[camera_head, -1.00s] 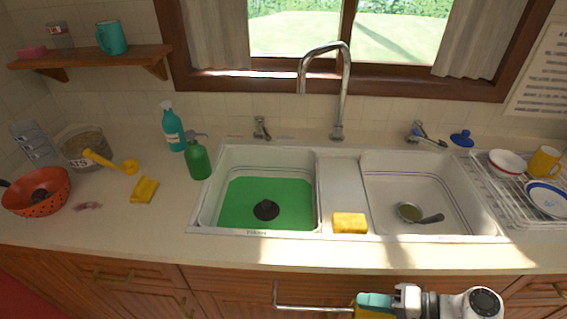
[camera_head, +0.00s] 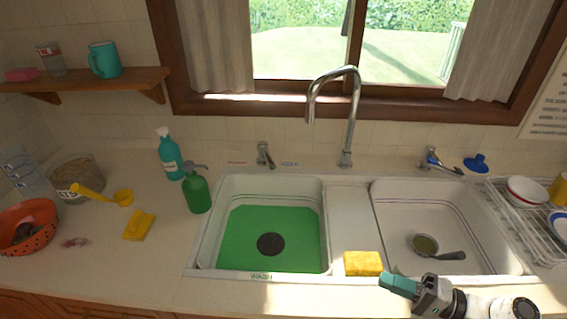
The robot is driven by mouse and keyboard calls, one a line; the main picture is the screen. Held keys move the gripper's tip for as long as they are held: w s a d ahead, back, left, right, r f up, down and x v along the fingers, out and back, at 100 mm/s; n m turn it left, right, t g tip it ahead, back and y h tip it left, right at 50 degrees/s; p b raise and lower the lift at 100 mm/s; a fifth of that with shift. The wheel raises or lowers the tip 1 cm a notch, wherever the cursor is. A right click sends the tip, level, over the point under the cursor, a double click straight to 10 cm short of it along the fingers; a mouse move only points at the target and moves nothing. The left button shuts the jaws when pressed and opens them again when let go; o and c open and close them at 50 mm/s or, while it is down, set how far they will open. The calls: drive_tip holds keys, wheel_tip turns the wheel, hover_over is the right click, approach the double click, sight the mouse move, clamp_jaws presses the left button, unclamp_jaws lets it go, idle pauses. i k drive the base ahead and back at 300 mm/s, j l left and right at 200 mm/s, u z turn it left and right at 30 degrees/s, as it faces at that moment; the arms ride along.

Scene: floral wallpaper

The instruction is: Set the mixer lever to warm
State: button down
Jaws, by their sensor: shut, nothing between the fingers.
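The small chrome mixer lever (camera_head: 264,155) stands on the counter behind the left basin. It points roughly upward, between a small red label (camera_head: 237,163) on its left and a small blue label (camera_head: 289,164) on its right; its exact setting is too small to tell. The tall chrome spout (camera_head: 346,125) rises to its right, behind the divider. My gripper (camera_head: 384,282), with teal fingers, is at the lower right, above the sink's front edge beside the yellow sponge. It is shut and empty, well apart from the lever.
The left basin (camera_head: 210,225) has a green bottom and a dark round plug. The right basin (camera_head: 395,200) holds a ladle. The yellow sponge (camera_head: 362,263) lies at the front divider. A green pump bottle (camera_head: 196,190) and teal spray bottle (camera_head: 171,157) stand left of the lever.

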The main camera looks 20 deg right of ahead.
sight(262, 146)
drive_tip(key=i, duration=1.25)
